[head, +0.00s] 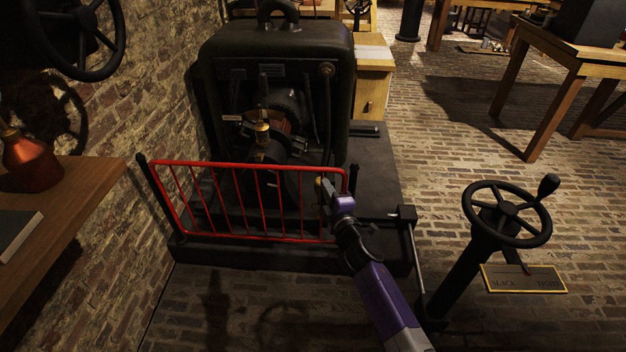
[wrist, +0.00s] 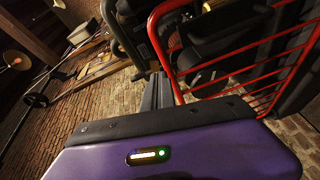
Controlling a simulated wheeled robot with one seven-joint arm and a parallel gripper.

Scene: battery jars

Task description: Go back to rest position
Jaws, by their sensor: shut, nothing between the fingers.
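My gripper (head: 325,187) is at the end of my purple and black arm, near the right end of a red railing (head: 250,202) in the head view. In the wrist view my gripper (wrist: 157,85) shows as dark fingers close together, shut and empty. The red railing (wrist: 175,62) stands just right of the fingers there. I cannot tell whether they touch it. Behind the railing is a large dark machine (head: 275,100) with a brass fitting. It also shows in the wrist view (wrist: 225,35).
A black handwheel (head: 507,213) on a post with a sign plate (head: 524,278) stands at the right. A wooden shelf (head: 70,205) with a copper-red vessel (head: 32,160) is at the left by a brick wall. Brick floor is open at the upper right, near wooden tables (head: 560,55).

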